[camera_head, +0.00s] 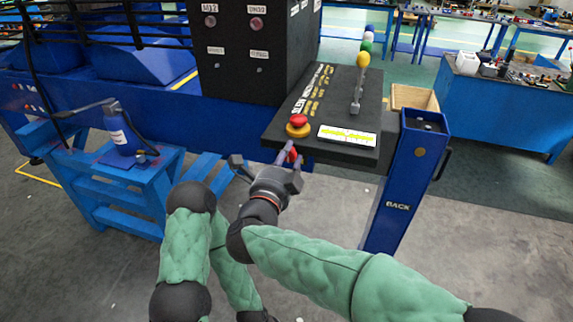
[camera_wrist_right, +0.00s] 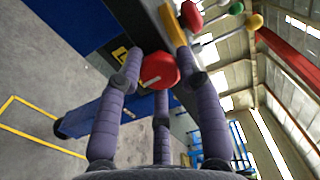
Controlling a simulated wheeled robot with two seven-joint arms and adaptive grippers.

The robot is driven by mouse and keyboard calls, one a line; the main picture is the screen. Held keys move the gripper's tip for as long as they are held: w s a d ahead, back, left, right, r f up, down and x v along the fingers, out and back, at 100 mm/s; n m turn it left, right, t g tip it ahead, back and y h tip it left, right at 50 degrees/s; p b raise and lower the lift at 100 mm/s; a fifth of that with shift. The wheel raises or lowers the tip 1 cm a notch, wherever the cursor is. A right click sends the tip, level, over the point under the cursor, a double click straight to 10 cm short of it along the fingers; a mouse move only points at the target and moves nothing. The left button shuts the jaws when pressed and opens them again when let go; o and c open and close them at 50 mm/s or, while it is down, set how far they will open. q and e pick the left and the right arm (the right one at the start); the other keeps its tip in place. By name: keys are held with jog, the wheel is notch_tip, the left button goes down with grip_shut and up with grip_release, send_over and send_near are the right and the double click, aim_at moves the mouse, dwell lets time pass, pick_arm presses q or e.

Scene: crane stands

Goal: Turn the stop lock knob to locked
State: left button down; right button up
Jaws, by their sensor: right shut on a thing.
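The red stop lock knob (camera_wrist_right: 160,70) fills the middle of the right wrist view, with a pale line on its face. Its red edge shows small in the head view (camera_head: 293,155), on the front of the black control box (camera_head: 327,106) below the emergency stop. My right gripper (camera_head: 277,166) reaches up to it. In the right wrist view its several purple-grey fingers (camera_wrist_right: 162,87) stand around the knob, shut on it. The lock marking is hard to read.
A red mushroom button (camera_head: 299,120) on a yellow base sits just above the knob. A lever with a yellow ball (camera_head: 363,59) rises from the box top. A blue post (camera_head: 408,170) stands at right, and blue steps (camera_head: 120,195) with a bottle jack at left.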

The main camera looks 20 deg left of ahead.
jog(key=shift+w+d+r+m, duration=0.1)
jog(key=shift+d+r+m, duration=0.2)
jog(key=shift+m, duration=0.1)
jog(key=o, duration=1.1)
jog(key=shift+d+f, duration=0.1)
jog(key=shift+f, duration=0.05)
jog(key=shift+f, duration=0.1)
jog(key=shift+s+a, duration=0.2)
jog(key=shift+s, duration=0.1)
jog(key=s, duration=1.1)
jog(key=shift+s+a, duration=0.15)
jog(key=shift+s, duration=0.1)
